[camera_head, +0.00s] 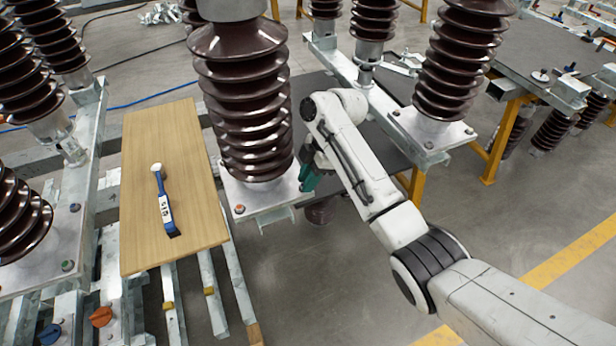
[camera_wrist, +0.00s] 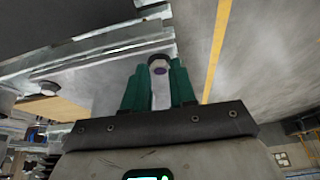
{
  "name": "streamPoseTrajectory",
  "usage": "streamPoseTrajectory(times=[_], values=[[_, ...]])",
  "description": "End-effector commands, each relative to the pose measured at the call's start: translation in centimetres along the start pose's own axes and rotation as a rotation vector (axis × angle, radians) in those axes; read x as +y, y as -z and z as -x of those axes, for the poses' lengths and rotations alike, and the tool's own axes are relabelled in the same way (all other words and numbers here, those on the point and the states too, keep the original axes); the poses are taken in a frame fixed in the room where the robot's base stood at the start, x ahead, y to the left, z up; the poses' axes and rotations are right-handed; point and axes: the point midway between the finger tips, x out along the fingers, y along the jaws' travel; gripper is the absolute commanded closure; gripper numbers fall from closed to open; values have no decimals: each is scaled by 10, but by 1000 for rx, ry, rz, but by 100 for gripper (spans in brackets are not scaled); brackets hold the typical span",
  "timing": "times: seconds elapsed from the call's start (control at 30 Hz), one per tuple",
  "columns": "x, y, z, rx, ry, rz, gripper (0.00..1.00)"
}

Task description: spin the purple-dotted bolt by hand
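The purple-dotted bolt (camera_wrist: 159,68) shows in the wrist view as a dark head with a purple mark on its face. It sits at the tips of my gripper (camera_wrist: 160,78), between the two teal fingers. The fingers stand apart by about the width of the bolt head, and I cannot tell whether they press on it. In the head view my gripper (camera_head: 308,179) is at the right edge of the metal base plate (camera_head: 268,200) under the central brown insulator (camera_head: 245,100). The bolt is hidden there behind the gripper.
A red-dotted bolt (camera_head: 240,208) sits at the same plate's front left corner. A wooden board (camera_head: 150,225) holds a blue-handled tool (camera_head: 163,200). Another insulator (camera_head: 455,65) stands on a plate to the right of my arm. Open floor (camera_head: 540,220) lies at the right.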

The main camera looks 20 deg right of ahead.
Motion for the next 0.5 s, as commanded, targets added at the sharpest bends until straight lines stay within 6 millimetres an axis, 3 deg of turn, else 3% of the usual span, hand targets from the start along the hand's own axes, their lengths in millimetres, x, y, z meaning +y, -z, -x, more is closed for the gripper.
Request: streamPoseTrajectory(times=[0.23,0.5], values=[[0,0,0,0,0,0,99],[0,0,1,0,-4,-8,100]])
